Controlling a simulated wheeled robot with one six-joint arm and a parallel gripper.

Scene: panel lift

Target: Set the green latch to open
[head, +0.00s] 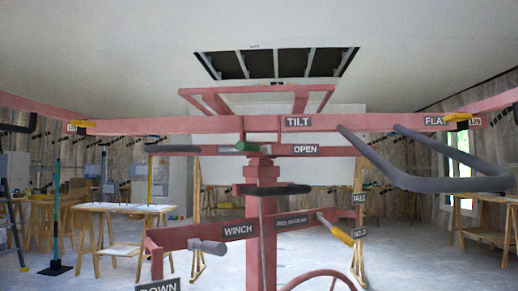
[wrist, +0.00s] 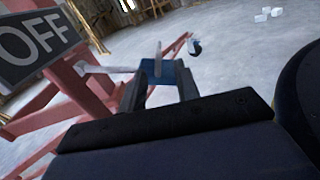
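The green latch (head: 246,146) sits on the red crossbar in the middle of the head view, at the top of the lift's post. A grey bar lies beside its left side. The OPEN sign (head: 305,149) is to its right on the same bar. My gripper (wrist: 160,86) shows in the wrist view with its two dark fingers apart, nothing clearly held between them. I cannot make out my gripper in the head view. The green latch is not recognisable in the wrist view. An OFF sign (wrist: 36,42) on a red beam is close at the wrist view's upper left.
The red lift carries TILT (head: 298,122), FLAT and WINCH (head: 239,230) signs. A grey padded handle (head: 440,182) juts out at right. A yellow-tipped lever (head: 335,227) stands by the winch bar. Wooden work tables (head: 125,208) are at left; floor is open between.

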